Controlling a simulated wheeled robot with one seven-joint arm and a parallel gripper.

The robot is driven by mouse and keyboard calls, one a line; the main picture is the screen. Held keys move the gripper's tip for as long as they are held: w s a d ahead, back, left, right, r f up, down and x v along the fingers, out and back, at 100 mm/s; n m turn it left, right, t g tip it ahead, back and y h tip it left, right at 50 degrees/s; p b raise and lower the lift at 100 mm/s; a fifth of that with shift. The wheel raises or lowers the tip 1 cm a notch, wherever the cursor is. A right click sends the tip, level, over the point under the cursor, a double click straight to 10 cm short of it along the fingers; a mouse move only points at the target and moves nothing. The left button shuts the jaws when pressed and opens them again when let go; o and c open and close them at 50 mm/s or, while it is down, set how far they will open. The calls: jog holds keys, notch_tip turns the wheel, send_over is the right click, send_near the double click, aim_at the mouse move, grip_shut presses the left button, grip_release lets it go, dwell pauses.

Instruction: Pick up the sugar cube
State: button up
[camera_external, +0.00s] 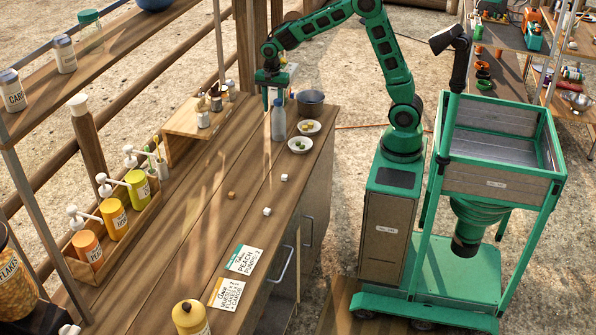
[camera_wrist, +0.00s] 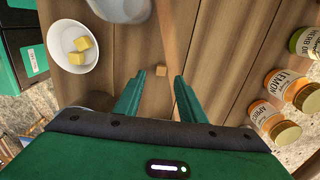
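Two small white cubes, which look like sugar cubes, lie apart on the wooden counter (camera_external: 205,225): one white cube (camera_external: 284,177) toward the right edge, another (camera_external: 267,211) nearer the camera. My gripper (camera_external: 275,103) points down above the far part of the counter, by a pale bottle (camera_external: 278,122).
Two small white bowls stand at the right edge; one bowl (camera_external: 310,127) holds yellow cubes. A dark pot (camera_external: 311,103) is behind. A pump-bottle rack (camera_external: 112,235) lines the left, with a raised wooden stand (camera_external: 190,118) beyond. Cards (camera_external: 244,260) lie at the front. Mid-counter is mostly clear.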

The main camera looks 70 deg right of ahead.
jog(key=shift+w+a+f, duration=0.1)
jog(key=shift+w+f, duration=0.05)
jog(key=shift+f, duration=2.15)
grip_shut()
